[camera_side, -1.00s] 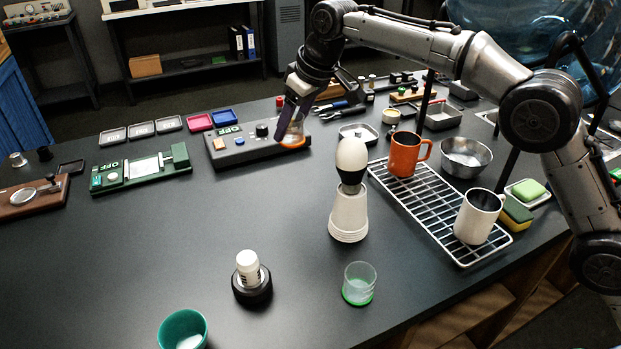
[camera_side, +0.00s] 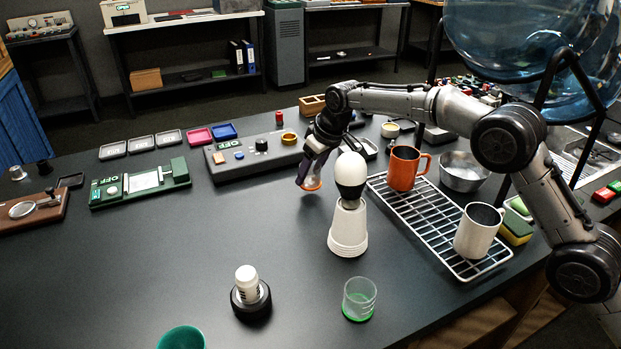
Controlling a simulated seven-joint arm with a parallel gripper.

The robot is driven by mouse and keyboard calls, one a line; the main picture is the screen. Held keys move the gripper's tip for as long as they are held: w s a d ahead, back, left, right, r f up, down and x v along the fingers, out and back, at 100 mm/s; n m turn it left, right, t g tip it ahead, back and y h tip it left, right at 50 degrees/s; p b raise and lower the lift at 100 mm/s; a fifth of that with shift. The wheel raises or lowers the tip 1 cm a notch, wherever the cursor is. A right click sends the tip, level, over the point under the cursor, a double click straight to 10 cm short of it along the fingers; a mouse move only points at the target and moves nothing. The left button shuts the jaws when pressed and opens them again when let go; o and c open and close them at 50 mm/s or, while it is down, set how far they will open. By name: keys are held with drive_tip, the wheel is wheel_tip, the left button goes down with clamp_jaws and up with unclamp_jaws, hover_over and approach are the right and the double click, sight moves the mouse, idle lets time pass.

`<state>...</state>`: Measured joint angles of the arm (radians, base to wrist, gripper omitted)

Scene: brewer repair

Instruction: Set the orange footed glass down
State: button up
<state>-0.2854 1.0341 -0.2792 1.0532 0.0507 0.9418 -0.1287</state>
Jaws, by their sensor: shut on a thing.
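The orange footed glass (camera_side: 311,184) is a small clear glass with an orange foot, low over the black worktop. It is just left of the black and white egg-shaped thing on a white conical stand. My gripper (camera_side: 314,168) points down and is shut on the glass, hiding much of its upper part. The foot is at the bottom and looks a little tilted. I cannot tell whether it touches the worktop.
The white stand (camera_side: 348,228) is close on the right, with a wire rack (camera_side: 425,215) holding an orange mug (camera_side: 403,169) and a white mug (camera_side: 478,231) beyond. A grey control box (camera_side: 255,153) lies behind left.

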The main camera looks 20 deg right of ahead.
drive_tip(key=shift+f, duration=1)
drive_tip(key=shift+f, duration=0.2)
drive_tip(key=o, duration=1.4)
drive_tip(key=shift+r, duration=0.1)
drive_tip(key=v, duration=1.2)
drive_tip(key=shift+r, duration=0.1)
